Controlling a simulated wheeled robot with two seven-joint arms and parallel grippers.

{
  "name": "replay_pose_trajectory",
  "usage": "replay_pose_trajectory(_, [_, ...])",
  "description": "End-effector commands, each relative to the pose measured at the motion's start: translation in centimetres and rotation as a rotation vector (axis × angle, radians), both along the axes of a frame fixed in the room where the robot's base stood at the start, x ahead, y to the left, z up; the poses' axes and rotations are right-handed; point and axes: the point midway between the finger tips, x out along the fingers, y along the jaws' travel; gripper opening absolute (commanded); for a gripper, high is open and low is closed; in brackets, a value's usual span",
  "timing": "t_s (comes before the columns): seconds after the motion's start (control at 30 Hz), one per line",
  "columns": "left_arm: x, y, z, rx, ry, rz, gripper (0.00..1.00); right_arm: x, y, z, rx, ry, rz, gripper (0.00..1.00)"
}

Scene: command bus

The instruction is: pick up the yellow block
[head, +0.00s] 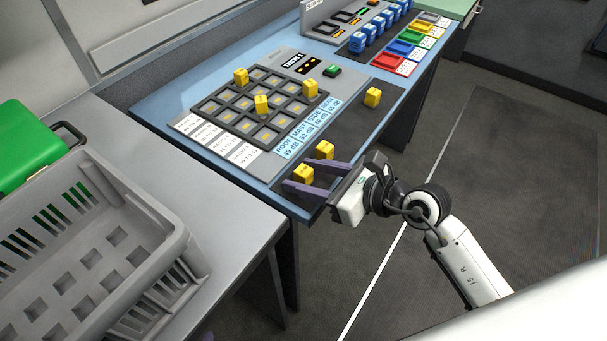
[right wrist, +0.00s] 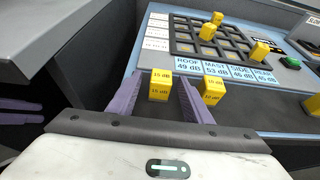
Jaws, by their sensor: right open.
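Several yellow blocks are in view. One yellow block (head: 303,174) sits at the near end of the dark strip on the blue console. My right gripper (head: 293,174) is open, with its purple fingers on either side of this block. In the right wrist view the block (right wrist: 160,87), marked 15 dB, shows between the fingers. I cannot tell whether they touch it. A second yellow block (head: 325,150) stands just outside one finger; it also shows in the right wrist view (right wrist: 212,91). Purple finger-like bars (right wrist: 20,111), probably my left gripper's, show at that view's left edge.
Another yellow block (head: 372,97) lies farther along the strip. Three yellow blocks (head: 261,104) sit on the dark grid (head: 225,115). Label cards (head: 305,130) lie beside it. Blue blocks (head: 357,42) and coloured trays (head: 400,47) are at the back. A grey crate (head: 150,240) stands at left.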

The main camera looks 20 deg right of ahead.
Motion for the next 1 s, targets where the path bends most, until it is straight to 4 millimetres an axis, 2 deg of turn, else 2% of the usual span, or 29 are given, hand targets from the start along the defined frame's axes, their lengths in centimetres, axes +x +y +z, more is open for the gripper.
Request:
replay_pose_trajectory(0.17, [0.0, 0.0, 0.0, 0.0, -0.001, 0.0, 0.31, 0.0, 0.0, 0.0, 0.0, 0.0, 0.0, 0.44])
replay_pose_trajectory(0.4, [0.1, 0.0, 0.1, 0.0, -0.002, 0.0, 0.31, 0.0, 0.0, 0.0, 0.0, -0.001, -0.001, 0.03])
replay_pose_trajectory(0.43, [0.1, 0.0, 0.1, 0.0, -0.002, -0.001, 0.31, 0.0, 0.0, 0.0, 0.0, -0.001, -0.001, 0.01])
replay_pose_trajectory(0.63, [0.2, -0.1, 0.3, -0.002, -0.007, -0.002, 0.31, 0.0, 0.0, 0.1, 0.0, -0.002, -0.001, 0.01])
replay_pose_trajectory(0.73, [0.3, -0.2, 0.5, -0.003, -0.008, -0.002, 0.31, 0.0, 0.0, 0.8, 0.001, -0.005, 0.0, 0.01])
replay_pose_trajectory(1.0, [0.3, -0.1, 1.3, -0.005, -0.008, 0.0, 0.31, 0.1, -0.1, 6.0, -0.001, -0.008, -0.001, 0.01])
